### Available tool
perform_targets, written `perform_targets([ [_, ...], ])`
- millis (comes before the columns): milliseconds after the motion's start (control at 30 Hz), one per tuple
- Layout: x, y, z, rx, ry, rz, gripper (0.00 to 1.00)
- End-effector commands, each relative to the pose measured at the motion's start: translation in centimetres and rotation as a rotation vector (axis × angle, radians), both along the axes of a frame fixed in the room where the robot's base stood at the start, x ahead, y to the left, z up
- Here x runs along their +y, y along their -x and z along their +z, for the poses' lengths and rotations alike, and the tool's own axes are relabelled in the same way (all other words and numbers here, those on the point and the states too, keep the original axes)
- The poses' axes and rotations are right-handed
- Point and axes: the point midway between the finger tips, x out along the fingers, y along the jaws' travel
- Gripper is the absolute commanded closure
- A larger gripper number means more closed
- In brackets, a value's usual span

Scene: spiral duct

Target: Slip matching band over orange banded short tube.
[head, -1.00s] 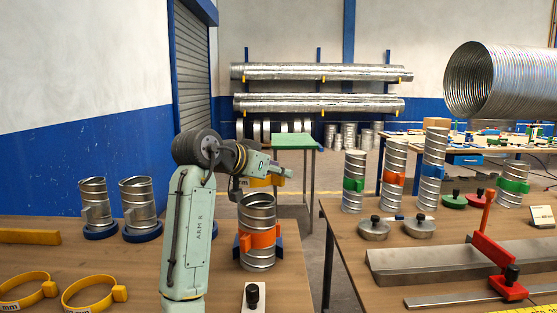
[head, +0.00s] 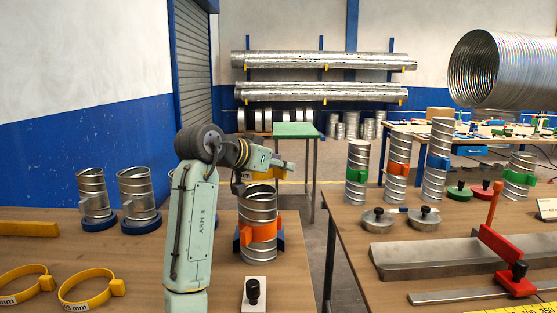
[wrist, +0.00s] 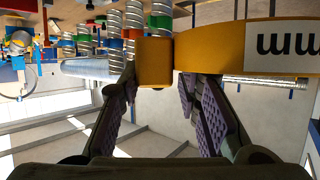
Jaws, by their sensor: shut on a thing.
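The orange banded short tube (head: 258,213) is a ribbed metal tube standing upright at the near table's right side. An orange band (head: 262,232) is around its middle and a blue holder (head: 241,237) is at its lower part. My gripper (head: 283,166) is shut on a yellow band (head: 258,176) behind and just above the tube's top in the head view. Whether the band is centred over the tube is unclear. In the wrist view the yellow band (wrist: 215,50) spans the fingertips of my gripper (wrist: 172,75), with part of an "mm" label showing.
Two yellow bands (head: 91,289) lie at the front left. Two metal tubes (head: 136,192) stand on blue bases behind them. A pale block with a black knob (head: 254,292) is in front of the tube. The right table (head: 350,235) holds several banded tubes and a red clamp (head: 503,250).

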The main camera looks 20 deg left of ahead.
Motion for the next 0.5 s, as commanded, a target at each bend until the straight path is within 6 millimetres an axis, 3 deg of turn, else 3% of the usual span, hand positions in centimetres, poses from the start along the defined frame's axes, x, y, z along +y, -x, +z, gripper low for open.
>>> perform_targets([
  [500, 0.1, 0.0, -3.2, 0.0, 0.001, 0.0, 0.97],
])
